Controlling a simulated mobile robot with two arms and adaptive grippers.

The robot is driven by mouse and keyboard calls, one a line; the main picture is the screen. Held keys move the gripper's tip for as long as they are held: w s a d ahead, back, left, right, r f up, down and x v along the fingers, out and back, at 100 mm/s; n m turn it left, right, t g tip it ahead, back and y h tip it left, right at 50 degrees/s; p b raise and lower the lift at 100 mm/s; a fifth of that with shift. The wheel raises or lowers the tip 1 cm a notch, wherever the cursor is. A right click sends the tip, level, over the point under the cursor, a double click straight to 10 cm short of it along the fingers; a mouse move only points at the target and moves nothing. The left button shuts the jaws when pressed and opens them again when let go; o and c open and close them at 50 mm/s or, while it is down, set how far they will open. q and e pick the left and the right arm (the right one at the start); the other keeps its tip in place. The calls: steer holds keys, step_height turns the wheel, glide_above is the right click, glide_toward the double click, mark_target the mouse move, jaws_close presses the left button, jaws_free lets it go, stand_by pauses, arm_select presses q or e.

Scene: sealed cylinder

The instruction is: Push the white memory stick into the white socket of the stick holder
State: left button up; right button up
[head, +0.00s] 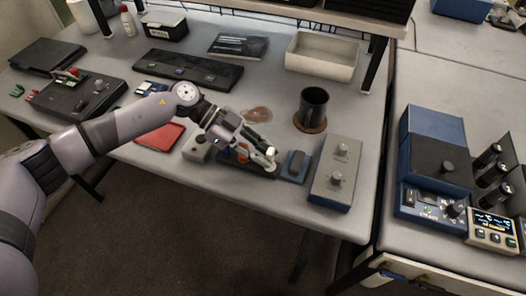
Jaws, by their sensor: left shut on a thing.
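My left gripper (266,154) reaches in from the left to the front middle of the table. It is shut on a small pale thing at its fingertips, which looks like the white memory stick (270,151); the fingers hide most of it. The dark stick holder (259,171) lies low on the table directly under the gripper, with orange and other coloured bits showing beside the fingers. The white socket is hidden or too small to make out. I cannot tell whether the stick touches the holder. My right gripper is not in view.
A small blue-grey block (295,166) and a grey box with two knobs (336,173) stand close on the right. A grey box (196,148) is close left. A dark mug (313,108) on a coaster stands behind. A red tray (160,138) lies further left.

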arm_select(q)
steer(key=shift+f, duration=0.45)
steer(key=o, duration=1)
steer(key=shift+c, duration=0.2)
steer(key=v, duration=1.2)
